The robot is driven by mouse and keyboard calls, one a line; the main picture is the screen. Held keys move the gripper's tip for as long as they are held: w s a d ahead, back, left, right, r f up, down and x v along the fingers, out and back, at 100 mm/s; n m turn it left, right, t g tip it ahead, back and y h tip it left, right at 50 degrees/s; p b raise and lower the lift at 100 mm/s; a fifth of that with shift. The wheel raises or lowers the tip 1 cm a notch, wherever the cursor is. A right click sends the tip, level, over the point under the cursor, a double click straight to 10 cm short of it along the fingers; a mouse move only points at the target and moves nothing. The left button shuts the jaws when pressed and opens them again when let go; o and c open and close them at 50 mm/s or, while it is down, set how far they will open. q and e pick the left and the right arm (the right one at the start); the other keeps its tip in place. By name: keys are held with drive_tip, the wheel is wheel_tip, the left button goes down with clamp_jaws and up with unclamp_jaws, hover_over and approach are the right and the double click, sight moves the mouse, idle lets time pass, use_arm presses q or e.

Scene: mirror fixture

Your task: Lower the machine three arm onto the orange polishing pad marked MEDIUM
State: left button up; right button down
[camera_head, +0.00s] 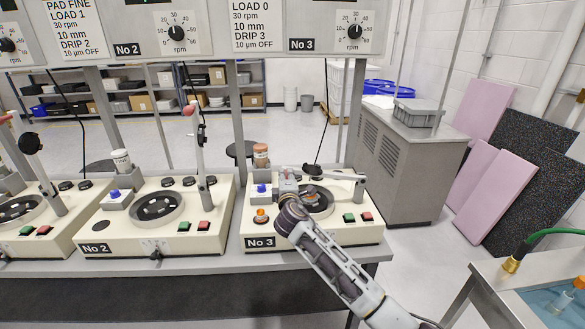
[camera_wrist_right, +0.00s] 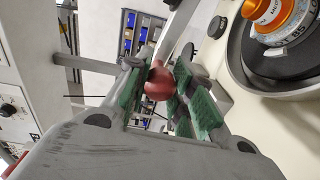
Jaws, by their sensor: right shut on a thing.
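Machine three (camera_head: 262,222), marked No 3, is a cream box with a dark round platen (camera_head: 325,207). Its grey arm (camera_head: 340,175) runs left from a post at the right and lies low, close to level, over the platen. My right gripper (camera_head: 288,180) is at the arm's left end. In the wrist view, its green-padded fingers (camera_wrist_right: 160,95) are shut on the arm's red ball knob (camera_wrist_right: 158,84). An orange round piece (camera_wrist_right: 280,22) with a white marked top sits over the platen; a bit of orange (camera_head: 311,192) shows in the head view. Whether the arm touches a pad is hidden.
Machine two (camera_head: 130,240) stands to the left, its arm (camera_head: 200,150) raised with a red knob. A grey cabinet (camera_head: 405,170) is at right. The control panel (camera_head: 250,30) hangs above.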

drive_tip(key=f, duration=0.1)
drive_tip(key=f+n+b, duration=0.1)
drive_tip(key=f, duration=0.1)
drive_tip(key=f+n, duration=0.1)
drive_tip(key=f, duration=0.1)
drive_tip(key=shift+a+f, duration=0.25)
drive_tip(key=shift+a, duration=0.05)
drive_tip(key=c, duration=1.7)
unclamp_jaws()
drive_tip(key=o, duration=0.5)
use_arm(q)
drive_tip(key=shift+w+a+f, duration=0.35)
drive_tip(key=shift+a+f, duration=0.1)
drive_tip(key=shift+a, duration=0.25)
drive_tip(key=shift+w+a+f, duration=0.35)
drive_tip(key=shift+a+f, duration=0.1)
drive_tip(key=shift+a, duration=0.2)
use_arm(e)
drive_tip(key=shift+s+d+r, duration=0.1)
drive_tip(key=shift+s+r, duration=0.1)
drive_tip(key=shift+s, duration=2.8)
drive_tip(key=shift+s+d+r, duration=0.1)
drive_tip(key=shift+s+r, duration=0.05)
drive_tip(key=shift+s, duration=2.85)
